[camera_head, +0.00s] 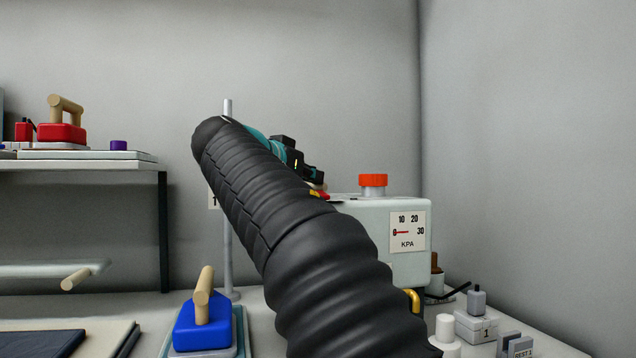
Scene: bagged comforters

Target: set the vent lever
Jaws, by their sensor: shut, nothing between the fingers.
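A pale grey-green machine box (345,215) stands behind my arm, with a KPA dial (407,232) whose red needle points left at 0. An orange-red cap (373,180) sits on its top. My gripper (318,181) is shut, just above the left part of the box top and mostly hidden by my black sleeved arm. A small red and yellow part (316,193) shows right under the fingertips. I cannot tell whether it is the vent lever or whether the fingers touch it. A brass-coloured curved pipe (415,300) shows low on the box front.
A blue block with a wooden handle (203,323) stands left of my arm. A metal post (228,255) rises behind it. Small grey blocks and a white cylinder (445,327) stand at right. A shelf (80,163) at left holds a red handled block (62,133).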

